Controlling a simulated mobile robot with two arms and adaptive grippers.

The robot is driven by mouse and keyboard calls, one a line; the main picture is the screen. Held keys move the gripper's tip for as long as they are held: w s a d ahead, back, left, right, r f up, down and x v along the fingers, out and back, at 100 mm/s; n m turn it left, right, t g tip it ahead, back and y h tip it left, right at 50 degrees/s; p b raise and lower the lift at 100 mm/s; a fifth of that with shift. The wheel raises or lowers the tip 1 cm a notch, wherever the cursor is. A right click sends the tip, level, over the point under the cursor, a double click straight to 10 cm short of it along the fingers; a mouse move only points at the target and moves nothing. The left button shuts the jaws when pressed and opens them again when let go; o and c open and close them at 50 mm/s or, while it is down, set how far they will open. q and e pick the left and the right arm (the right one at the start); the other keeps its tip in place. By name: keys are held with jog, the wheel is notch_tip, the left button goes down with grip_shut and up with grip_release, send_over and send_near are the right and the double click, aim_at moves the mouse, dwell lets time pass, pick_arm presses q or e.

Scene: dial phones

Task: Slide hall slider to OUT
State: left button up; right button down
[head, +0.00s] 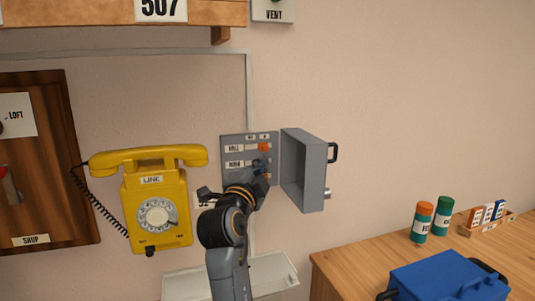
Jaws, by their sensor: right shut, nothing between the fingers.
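A grey slider panel (233,141) is on the wall right of the phone. Its upper row has a white label that seems to read HALL, with an orange slider knob (264,147) toward the right end of that row. A second labelled row lies below it, partly covered by my gripper. My right gripper (261,165) is shut and empty in front of the panel's lower right, just below the upper orange knob. I cannot tell whether it touches the panel. My left gripper is not in view.
The panel's grey cover (303,170) stands open just right of the gripper. A yellow dial phone (157,205) hangs to the left. A pale tray (275,272) is below. A wooden table (350,257) at the right holds a blue case (450,277) and canisters (422,220).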

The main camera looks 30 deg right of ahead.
aim_at(264, 147)
jog(key=p+x, duration=0.4)
jog(key=x, duration=0.5)
jog(key=shift+w+d+p, duration=0.15)
jog(key=shift+d+p, duration=0.1)
jog(key=shift+p, duration=0.05)
jog(key=shift+a, duration=0.1)
jog(key=a+b, duration=0.1)
jog(key=b, duration=0.1)
jog(key=a+b, duration=0.1)
jog(key=b, duration=0.1)
jog(key=shift+w+a+f, duration=0.25)
jog(key=shift+w+a, duration=0.05)
jog(key=shift+w, duration=0.05)
jog(key=shift+a+r, duration=0.3)
